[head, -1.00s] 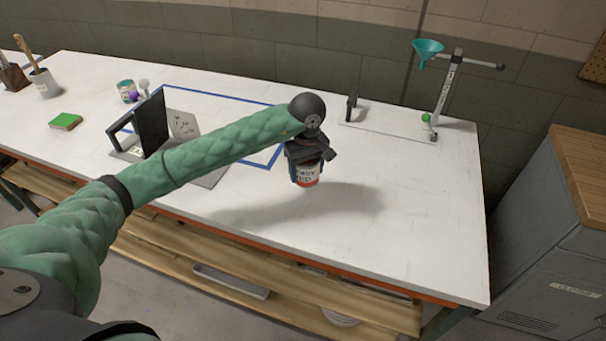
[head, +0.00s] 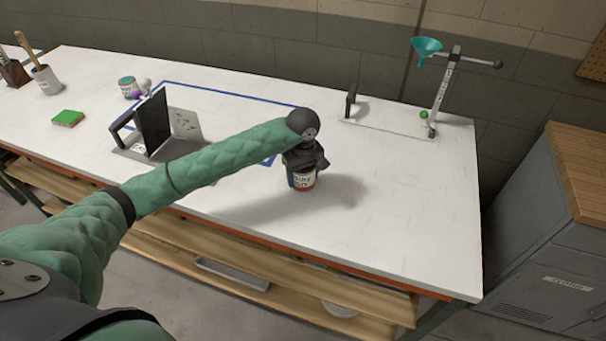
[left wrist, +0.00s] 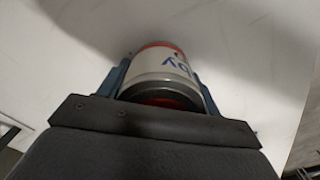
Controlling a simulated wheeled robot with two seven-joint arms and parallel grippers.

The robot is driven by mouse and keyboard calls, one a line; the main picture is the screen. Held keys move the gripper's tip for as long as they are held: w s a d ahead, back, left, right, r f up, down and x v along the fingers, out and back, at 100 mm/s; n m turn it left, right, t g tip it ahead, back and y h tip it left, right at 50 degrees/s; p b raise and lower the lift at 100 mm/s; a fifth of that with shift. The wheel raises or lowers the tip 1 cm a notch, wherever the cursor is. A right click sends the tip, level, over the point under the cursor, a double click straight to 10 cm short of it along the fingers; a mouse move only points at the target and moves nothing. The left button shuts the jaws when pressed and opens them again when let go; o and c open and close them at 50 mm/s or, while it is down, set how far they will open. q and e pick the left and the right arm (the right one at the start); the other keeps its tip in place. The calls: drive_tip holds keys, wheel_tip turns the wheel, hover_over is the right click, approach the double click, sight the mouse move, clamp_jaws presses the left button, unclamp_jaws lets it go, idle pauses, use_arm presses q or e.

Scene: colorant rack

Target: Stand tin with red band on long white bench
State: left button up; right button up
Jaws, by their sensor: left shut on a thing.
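The tin with the red band (head: 303,182) is white with dark lettering and red at its bottom edge. It also shows in the left wrist view (left wrist: 160,68), between the two fingers. My left gripper (head: 302,172) is shut on the tin from above and holds it upright at the long white bench (head: 400,215). The tin's base looks at or very near the bench top; I cannot tell whether it touches. The left gripper also shows in the left wrist view (left wrist: 160,85). My right gripper is not in view.
A black stand (head: 153,125) on a grey plate is left of my forearm, near a blue taped outline. A teal funnel (head: 427,47) on a stand is at the back right.

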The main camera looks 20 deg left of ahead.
use_arm(q)
drive_tip(key=shift+f, duration=0.1)
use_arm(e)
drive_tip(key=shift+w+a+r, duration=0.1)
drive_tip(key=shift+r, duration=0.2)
use_arm(q)
drive_tip(key=o, duration=1.1)
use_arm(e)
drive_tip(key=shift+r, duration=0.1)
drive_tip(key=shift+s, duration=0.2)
